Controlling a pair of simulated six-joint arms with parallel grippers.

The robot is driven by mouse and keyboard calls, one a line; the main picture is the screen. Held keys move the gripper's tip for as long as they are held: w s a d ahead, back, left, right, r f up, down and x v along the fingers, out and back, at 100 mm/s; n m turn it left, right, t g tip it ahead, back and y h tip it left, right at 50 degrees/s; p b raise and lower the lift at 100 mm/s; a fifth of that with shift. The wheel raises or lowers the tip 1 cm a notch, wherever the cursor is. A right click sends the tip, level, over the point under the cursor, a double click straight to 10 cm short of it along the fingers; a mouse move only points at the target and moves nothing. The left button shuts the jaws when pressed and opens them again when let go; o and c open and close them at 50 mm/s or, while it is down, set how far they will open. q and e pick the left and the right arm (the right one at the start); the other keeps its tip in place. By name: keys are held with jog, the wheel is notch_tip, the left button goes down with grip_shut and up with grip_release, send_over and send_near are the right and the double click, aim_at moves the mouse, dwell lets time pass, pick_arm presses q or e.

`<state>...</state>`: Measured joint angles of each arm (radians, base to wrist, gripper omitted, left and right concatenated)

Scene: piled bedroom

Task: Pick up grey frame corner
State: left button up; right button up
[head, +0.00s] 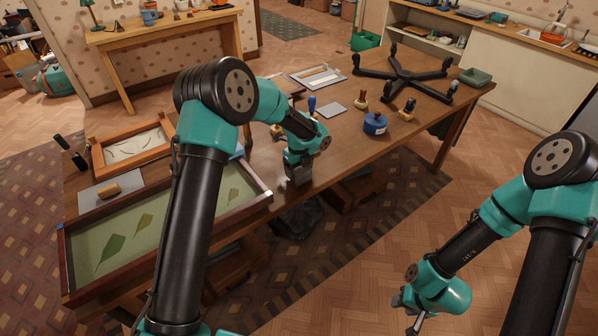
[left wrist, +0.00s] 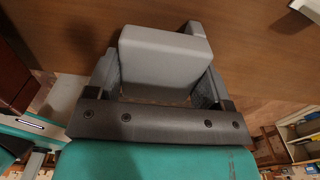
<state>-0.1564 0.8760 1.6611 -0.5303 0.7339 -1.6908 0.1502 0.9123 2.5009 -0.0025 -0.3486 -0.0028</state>
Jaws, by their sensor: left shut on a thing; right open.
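My left gripper (head: 298,180) is at the front edge of the wooden table (head: 345,135), right of the large leaf frame (head: 262,191). In the left wrist view, my left gripper (left wrist: 163,90) is shut on a smooth grey block-like piece, the grey frame corner (left wrist: 165,60), with a finger on each side of it. The table's brown top fills the view beyond it. In the head view the piece is hard to tell from the grey fingers. My right gripper (head: 411,308) is open and empty at the lower right, over the floor, away from the table.
A smaller wooden frame (head: 132,147) and a grey sheet with a tan block (head: 108,190) lie at the left. Some tabletop right of my left gripper is clear.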

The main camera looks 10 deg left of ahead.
aim_at(299, 168)
pick_arm(q)
jog(key=shift+c, duration=1.1)
jog(key=shift+r, duration=1.5)
jog(key=shift+s+r, duration=0.15)
jog(key=shift+r, duration=0.2)
jog(key=s+d+r, duration=0.1)
jog(key=s+d, duration=0.3)
jog(key=s, duration=1.1)
jog(key=shift+s+r, duration=0.15)
